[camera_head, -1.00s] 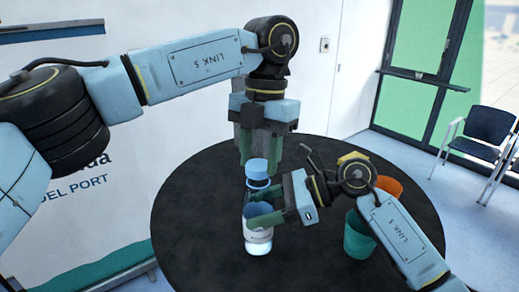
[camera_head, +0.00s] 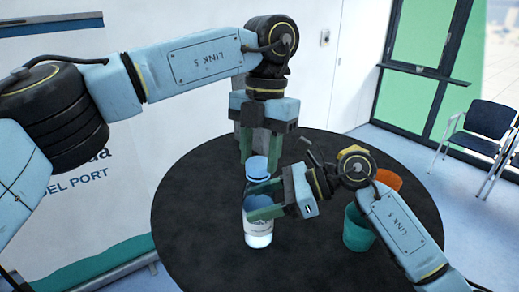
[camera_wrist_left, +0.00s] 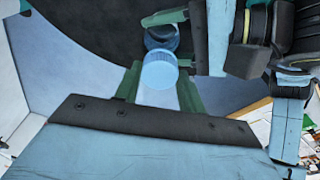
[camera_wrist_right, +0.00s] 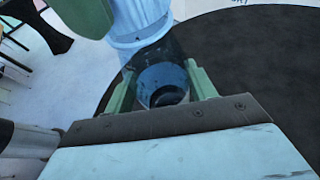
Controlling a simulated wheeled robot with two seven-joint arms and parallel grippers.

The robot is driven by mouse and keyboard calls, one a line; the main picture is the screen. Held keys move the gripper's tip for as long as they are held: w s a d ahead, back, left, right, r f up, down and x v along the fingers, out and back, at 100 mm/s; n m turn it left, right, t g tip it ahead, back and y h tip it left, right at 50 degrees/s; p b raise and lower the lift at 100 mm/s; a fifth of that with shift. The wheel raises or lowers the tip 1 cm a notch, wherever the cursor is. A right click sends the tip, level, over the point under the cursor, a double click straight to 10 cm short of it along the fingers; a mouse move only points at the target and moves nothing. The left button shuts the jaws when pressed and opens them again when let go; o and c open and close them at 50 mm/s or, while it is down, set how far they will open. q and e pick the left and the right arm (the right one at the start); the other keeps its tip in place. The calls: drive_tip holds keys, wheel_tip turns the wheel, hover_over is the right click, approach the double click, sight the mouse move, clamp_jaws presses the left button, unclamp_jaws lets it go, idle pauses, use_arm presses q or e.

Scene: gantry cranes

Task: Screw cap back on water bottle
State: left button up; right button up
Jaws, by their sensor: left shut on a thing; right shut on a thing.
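The light-blue ribbed cap (camera_head: 257,166) is held top-up between the green fingers of my left gripper (camera_head: 260,150). The cap also shows in the left wrist view (camera_wrist_left: 159,71). The clear bottle (camera_head: 258,239) with a pale lower part stands upright straight below it, its top close under the cap; I cannot tell whether they touch. My right gripper (camera_head: 264,204) is shut around the bottle's upper body from the right. The bottle also shows between its fingers in the right wrist view (camera_wrist_right: 160,68). The bottle's neck is not clearly seen.
A round black table (camera_head: 190,225) lies below, mostly bare on the left and front. A teal cup (camera_head: 357,232) and an orange cup (camera_head: 389,180) stand on its right, partly behind my right arm. A chair (camera_head: 487,125) is at the far right.

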use_arm(q)
drive_tip(key=m, duration=0.4)
drive_tip(key=shift+m+t, duration=0.3)
drive_tip(key=shift+m, duration=0.1)
drive_tip(key=m, duration=0.3)
drive_tip(key=m+t, duration=0.1)
drive_tip(key=m, duration=0.2)
drive_tip(key=shift+s+d+y, duration=0.1)
drive_tip(key=shift+s+y, duration=0.1)
drive_tip(key=shift+y, duration=0.2)
drive_tip(key=m, duration=0.4)
drive_tip(key=shift+f+t, duration=0.1)
drive_tip(key=shift+t, duration=0.2)
drive_tip(key=m, duration=0.6)
drive_tip(key=shift+s+t+h, duration=0.15)
drive_tip(key=shift+t+h, duration=0.15)
drive_tip(key=shift+t, duration=0.1)
drive_tip(key=m, duration=0.4)
drive_tip(key=shift+a+h, duration=0.2)
drive_tip(key=shift+h, duration=0.1)
drive_tip(key=m, duration=0.5)
drive_tip(key=shift+a+m+h, duration=0.1)
drive_tip(key=shift+m+h, duration=0.3)
drive_tip(key=m, duration=0.3)
drive_tip(key=shift+a+h, duration=0.1)
drive_tip(key=shift+h, duration=0.2)
drive_tip(key=m, duration=0.5)
drive_tip(key=shift+h, duration=0.3)
